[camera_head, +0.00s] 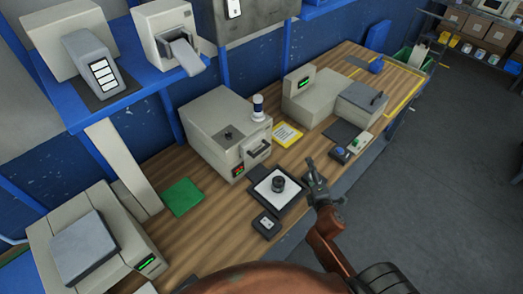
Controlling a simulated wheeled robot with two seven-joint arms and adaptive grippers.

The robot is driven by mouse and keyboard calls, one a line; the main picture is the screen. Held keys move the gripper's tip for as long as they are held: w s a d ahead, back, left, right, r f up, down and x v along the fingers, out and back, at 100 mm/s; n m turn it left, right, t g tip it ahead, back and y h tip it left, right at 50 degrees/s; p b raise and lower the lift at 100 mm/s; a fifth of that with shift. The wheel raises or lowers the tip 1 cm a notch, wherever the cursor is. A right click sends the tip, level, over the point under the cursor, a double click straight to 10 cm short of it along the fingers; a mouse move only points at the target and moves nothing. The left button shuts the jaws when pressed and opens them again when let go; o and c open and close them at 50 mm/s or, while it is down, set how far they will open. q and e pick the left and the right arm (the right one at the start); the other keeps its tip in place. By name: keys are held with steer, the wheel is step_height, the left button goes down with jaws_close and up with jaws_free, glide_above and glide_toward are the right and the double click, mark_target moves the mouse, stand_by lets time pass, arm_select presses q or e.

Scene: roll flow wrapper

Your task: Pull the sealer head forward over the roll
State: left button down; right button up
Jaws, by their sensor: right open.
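A beige machine (222,128) with a red display stands at the middle of the wooden bench. A dark bar handle (259,151) is on its front; I take this front to be the sealer head, but cannot be sure. A small dark round piece, perhaps the roll (278,184), sits on a white plate with a black frame (262,188) in front of the machine. My right gripper (314,172) is open and empty, just right of the plate, apart from the handle and the round piece. My left gripper is not in view.
A small dark box (267,223) lies near the bench's front edge. A yellow card (287,134) and a second beige machine (317,98) are to the right. A green mat (183,197) lies to the left.

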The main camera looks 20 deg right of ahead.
steer(key=w+a+r+n+t+y, duration=0.3)
steer(key=w+r+n, duration=0.2)
steer(key=n, duration=0.3)
steer(key=n+y, duration=0.8)
steer(key=n, duration=0.7)
glide_toward(263, 151)
steer(key=x, duration=0.3)
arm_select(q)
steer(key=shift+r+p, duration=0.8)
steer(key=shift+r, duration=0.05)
arm_select(e)
steer(key=x, duration=0.7)
steer(key=shift+w+a, duration=0.2)
steer(key=shift+w, duration=0.1)
steer(key=shift+c, duration=0.3)
